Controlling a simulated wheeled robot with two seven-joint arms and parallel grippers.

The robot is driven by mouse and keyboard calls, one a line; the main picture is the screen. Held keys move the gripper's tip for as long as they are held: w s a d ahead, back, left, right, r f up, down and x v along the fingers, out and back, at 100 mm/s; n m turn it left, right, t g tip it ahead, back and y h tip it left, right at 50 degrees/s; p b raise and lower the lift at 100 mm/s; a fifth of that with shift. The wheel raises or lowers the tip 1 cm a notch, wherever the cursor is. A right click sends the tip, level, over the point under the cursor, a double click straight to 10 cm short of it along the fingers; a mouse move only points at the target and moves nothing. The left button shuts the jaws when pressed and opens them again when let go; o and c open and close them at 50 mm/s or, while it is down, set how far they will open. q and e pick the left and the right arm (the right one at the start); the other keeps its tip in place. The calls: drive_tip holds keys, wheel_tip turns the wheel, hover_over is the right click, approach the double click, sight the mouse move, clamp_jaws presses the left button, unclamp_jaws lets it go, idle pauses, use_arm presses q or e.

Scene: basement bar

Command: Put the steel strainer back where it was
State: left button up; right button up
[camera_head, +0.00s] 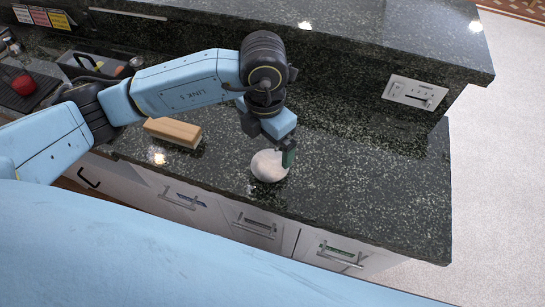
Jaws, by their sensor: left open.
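A pale, rounded thing (268,167) sits on the dark granite counter near its front edge. Its surface looks smooth, and I cannot tell whether it is the steel strainer; no other strainer is clearly seen. My left gripper (287,158) points down at the right side of this pale thing, very close to it. The gripper is open, one finger shows dark green, and the other is hidden or hard to make out. I cannot tell whether it touches the pale thing. My right gripper is not in view.
A wooden block (173,131) lies on the counter left of the pale thing. A raised ledge with an outlet panel (415,93) stands behind. The counter's right part is clear.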

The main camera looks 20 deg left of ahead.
sight(270, 164)
use_arm(q)
drive_tip(key=f, duration=0.8)
drive_tip(key=shift+w+d, duration=0.1)
drive_tip(key=shift+d, duration=0.3)
drive_tip(key=c, duration=1)
drive_tip(key=shift+r, duration=0.1)
